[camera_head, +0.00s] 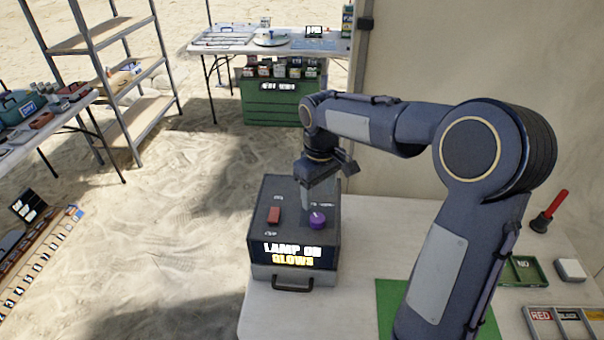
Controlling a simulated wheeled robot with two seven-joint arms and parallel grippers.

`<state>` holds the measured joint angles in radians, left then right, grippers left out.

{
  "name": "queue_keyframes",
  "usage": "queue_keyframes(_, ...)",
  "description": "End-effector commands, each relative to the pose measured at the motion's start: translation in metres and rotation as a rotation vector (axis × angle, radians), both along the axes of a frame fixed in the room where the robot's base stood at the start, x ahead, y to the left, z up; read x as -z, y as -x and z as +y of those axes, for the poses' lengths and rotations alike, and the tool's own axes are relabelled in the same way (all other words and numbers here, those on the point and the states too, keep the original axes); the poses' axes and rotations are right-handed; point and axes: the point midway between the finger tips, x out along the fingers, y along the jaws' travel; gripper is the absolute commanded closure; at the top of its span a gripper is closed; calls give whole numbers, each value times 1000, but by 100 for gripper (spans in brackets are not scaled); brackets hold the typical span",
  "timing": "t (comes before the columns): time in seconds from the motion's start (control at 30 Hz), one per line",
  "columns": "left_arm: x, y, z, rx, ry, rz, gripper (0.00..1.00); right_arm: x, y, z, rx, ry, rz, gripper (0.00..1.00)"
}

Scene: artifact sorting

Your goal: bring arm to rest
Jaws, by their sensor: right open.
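My right arm reaches in from the right, and its gripper (324,183) hangs above the rear part of a dark box (256,222). The gripper is open, with nothing visible between its fingers. The box stands at the left edge of the pale table (360,235), with a front sign reading "LAMP ON GLOWS" and a handled drawer below. A red block (274,215) and a round purple piece (317,219) are on its top. The purple piece is just below and in front of the gripper, seemingly apart from it. My left gripper is out of view.
On the table's right are a green tray (519,271) marked "NO", a white block (570,269), a red-handled tool (549,212) and a labelled sorting tray (541,318). A green mat (389,299) lies partly behind my arm. A panel (405,60) stands behind the table.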

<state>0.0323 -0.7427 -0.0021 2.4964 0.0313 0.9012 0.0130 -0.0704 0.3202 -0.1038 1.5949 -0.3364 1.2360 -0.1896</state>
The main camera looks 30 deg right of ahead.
Motion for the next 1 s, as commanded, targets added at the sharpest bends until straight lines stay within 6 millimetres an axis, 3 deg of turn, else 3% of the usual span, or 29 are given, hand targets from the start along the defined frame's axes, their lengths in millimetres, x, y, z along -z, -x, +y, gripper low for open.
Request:
queue_keyframes(0.27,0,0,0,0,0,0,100,-6,10,0,17,-19,-20,44)
queue_keyframes(0.37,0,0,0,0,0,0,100,-19,34,2,57,-67,-64,44)
queue_keyframes(0.5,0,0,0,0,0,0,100,-36,90,14,147,-172,-164,44)
queue_keyframes(0.7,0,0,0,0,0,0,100,-37,169,42,283,-315,-303,44)
queue_keyframes(0.83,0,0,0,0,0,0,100,-27,203,59,353,-381,-369,44)
queue_keyframes(1.0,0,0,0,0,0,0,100,-16,223,71,403,-425,-414,44)
